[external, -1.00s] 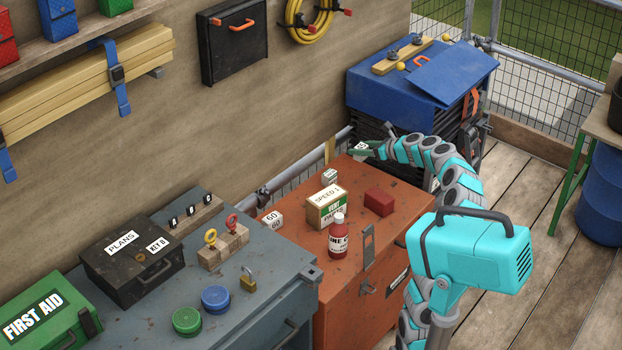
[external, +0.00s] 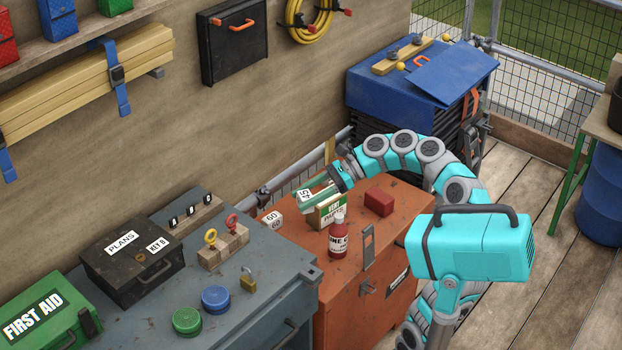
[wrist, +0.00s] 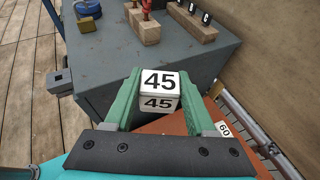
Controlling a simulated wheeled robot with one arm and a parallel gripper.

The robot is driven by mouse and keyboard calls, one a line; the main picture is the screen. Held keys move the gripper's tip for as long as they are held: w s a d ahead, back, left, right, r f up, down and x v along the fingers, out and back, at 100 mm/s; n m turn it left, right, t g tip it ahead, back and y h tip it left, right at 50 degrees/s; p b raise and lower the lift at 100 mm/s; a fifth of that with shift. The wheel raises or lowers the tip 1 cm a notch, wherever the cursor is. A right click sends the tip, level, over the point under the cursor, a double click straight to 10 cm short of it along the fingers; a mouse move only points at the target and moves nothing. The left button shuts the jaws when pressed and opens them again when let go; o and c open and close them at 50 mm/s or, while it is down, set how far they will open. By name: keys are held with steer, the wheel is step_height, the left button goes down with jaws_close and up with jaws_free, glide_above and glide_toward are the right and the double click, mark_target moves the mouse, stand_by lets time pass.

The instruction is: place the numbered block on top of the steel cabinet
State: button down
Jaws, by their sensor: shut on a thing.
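The numbered block (external: 305,195) is white and marked 45. My gripper (wrist: 158,88) has green fingers shut on it, one on each side, in the wrist view. In the external view my gripper holds it in the air over the back left part of the orange chest. The grey-blue steel cabinet (external: 265,268) stands to the left of the orange chest; its top also shows ahead of the block in the wrist view (wrist: 112,62). Another white block, marked 60 (external: 272,219), sits on the orange chest's left side.
The orange chest (external: 390,220) carries a carton (external: 330,211), a red bottle (external: 338,240) and a red block (external: 379,202). On the steel cabinet are a black PLANS box (external: 130,260), wooden hook blocks, a padlock (external: 248,281), and green and blue round tins. Its top front right is bare.

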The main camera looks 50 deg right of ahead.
steer(key=s+a+r+n+g+y, duration=0.1)
steer(key=s+a+n+g, duration=0.2)
steer(key=s+a, duration=0.45)
steer(key=s+a+r+n+g+y, duration=0.1)
steer(key=s+a+n+g, duration=0.25)
steer(key=s, duration=0.65)
steer(key=shift+m, duration=0.25)
steer(key=w+a, duration=0.2)
steer(key=w, duration=0.2)
steer(key=w+a+f, duration=0.1)
steer(key=w+a, duration=0.2)
steer(key=w, duration=0.2)
steer(key=w+a, duration=0.3)
steer(key=w, duration=0.2)
steer(key=shift+a+f, duration=0.2)
steer(key=shift+f, duration=1.8)
steer(key=shift+f, duration=0.1)
steer(key=shift+c, duration=1.2)
jaws_free()
steer(key=v, duration=1.2)
steer(key=shift+w, duration=0.15)
